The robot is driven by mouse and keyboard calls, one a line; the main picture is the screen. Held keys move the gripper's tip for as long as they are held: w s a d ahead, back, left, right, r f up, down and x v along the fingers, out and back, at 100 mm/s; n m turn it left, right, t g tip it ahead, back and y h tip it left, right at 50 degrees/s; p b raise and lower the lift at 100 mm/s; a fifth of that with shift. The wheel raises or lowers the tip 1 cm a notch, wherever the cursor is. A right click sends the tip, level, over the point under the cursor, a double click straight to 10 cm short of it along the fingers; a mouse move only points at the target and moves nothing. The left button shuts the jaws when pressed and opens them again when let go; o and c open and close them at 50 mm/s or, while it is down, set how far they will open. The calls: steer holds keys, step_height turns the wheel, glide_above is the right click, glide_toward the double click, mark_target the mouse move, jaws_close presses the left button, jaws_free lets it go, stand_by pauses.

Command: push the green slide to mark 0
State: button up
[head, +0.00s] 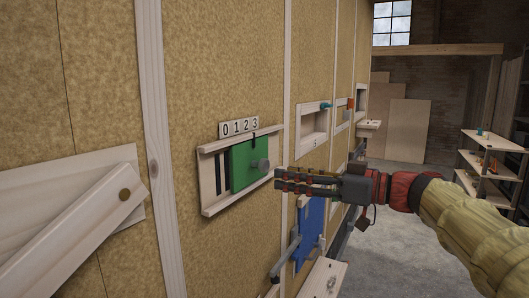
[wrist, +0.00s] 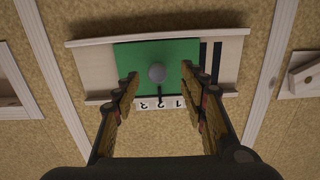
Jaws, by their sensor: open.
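The green slide (head: 241,163) is a flat green panel with a round grey knob (head: 262,165), set in a pale wooden frame (head: 207,175) on the wall. Black stripes show on the frame to its left. The number strip (head: 238,127) above reads 0 to 3. The slide's black pointer looks near 3 in the head view and near 2 in the upside-down wrist view. My gripper (head: 276,181) is open and empty, just right of the knob. In the wrist view its fingers (wrist: 160,75) flank the knob (wrist: 157,72); contact cannot be told.
A wooden bar (head: 75,230) sticks out at the lower left. A blue panel with a grey handle (head: 285,258) is below right. A wall niche (head: 312,135) lies beyond. A shelf with small objects (head: 490,165) stands far right.

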mark_target(267, 166)
steer(key=x, duration=0.2)
steer(key=r+p+x, duration=0.1)
steer(key=x, duration=0.2)
steer(key=p+x, duration=0.1)
steer(key=x, duration=0.1)
steer(key=shift+w+a+r, duration=0.1)
steer(key=shift+w+r, duration=0.1)
steer(key=shift+w, duration=0.25)
steer(key=shift+c, duration=1.1)
jaws_close()
